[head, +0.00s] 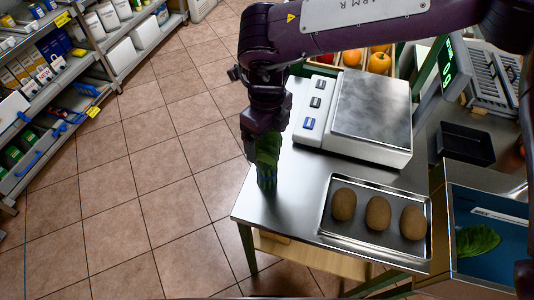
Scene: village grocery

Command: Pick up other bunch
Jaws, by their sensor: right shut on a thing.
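My right gripper (264,143) is shut on a green leafy bunch (268,160). The bunch hangs upright below the fingers, its darker banded lower end at or just above the left part of the steel table (290,205); I cannot tell whether it touches. Another green leafy bunch (477,240) lies on a blue surface (510,262) at the lower right, well apart from the gripper. My left gripper is not in view.
A scale (372,104) stands behind the held bunch. A steel tray (335,231) with three brown kiwis (378,214) lies to the right. A black tray (465,144) and a crate with oranges (379,63) are farther back. Shelves (85,70) line the left; the floor between is clear.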

